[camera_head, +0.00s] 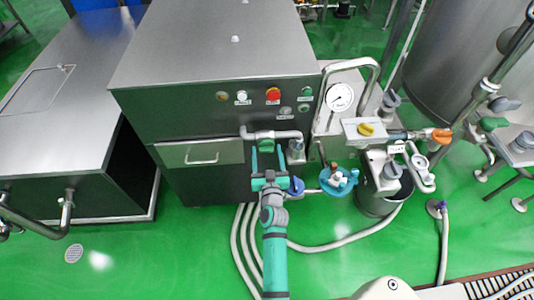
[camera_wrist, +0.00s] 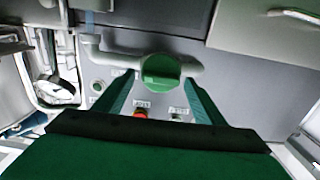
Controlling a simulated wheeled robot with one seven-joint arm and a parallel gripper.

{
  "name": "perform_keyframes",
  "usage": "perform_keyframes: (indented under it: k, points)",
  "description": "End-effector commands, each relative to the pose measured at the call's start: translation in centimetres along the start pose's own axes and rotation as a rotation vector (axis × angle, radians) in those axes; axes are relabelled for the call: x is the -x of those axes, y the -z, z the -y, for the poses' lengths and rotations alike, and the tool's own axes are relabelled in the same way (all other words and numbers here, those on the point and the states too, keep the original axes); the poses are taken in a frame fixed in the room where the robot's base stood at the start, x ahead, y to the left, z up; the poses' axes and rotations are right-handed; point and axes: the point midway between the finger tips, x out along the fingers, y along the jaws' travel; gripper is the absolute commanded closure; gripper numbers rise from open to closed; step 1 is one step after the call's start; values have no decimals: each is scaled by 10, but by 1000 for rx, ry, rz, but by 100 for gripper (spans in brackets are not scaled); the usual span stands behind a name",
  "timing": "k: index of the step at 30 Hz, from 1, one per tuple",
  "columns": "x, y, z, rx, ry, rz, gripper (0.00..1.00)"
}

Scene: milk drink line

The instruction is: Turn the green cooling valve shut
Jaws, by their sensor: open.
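The green cooling valve (camera_head: 266,146) is a round green knob on a grey pipe at the front of the steel machine. In the wrist view the valve (camera_wrist: 160,70) shows a raised bar across its face. My gripper (camera_head: 268,158) reaches up to it from below in the head view. In the wrist view my gripper (camera_wrist: 157,80) is open, with one finger on each side of the knob. Gaps show between the knob and both fingers, and I cannot tell whether the tips are level with it in depth.
A blue valve (camera_head: 296,186) lies close right of my wrist, and a larger blue handwheel (camera_head: 338,180) further right. A yellow knob (camera_head: 367,129) and an orange handle (camera_head: 442,136) sit on nearby pipework. Hoses (camera_head: 338,243) lie on the green floor. A steel bench (camera_head: 60,100) stands left.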

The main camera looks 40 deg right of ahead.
Motion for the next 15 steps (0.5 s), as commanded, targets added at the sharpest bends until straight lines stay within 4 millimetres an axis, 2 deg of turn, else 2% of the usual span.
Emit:
perform_keyframes:
  k: [4,5,9,15]
  points:
    - [0,0,0,0,0,0,36]
    - [0,0,0,0,0,0,41]
    - [0,0,0,0,0,0,74]
    - [0,0,0,-5,-1,0,74]
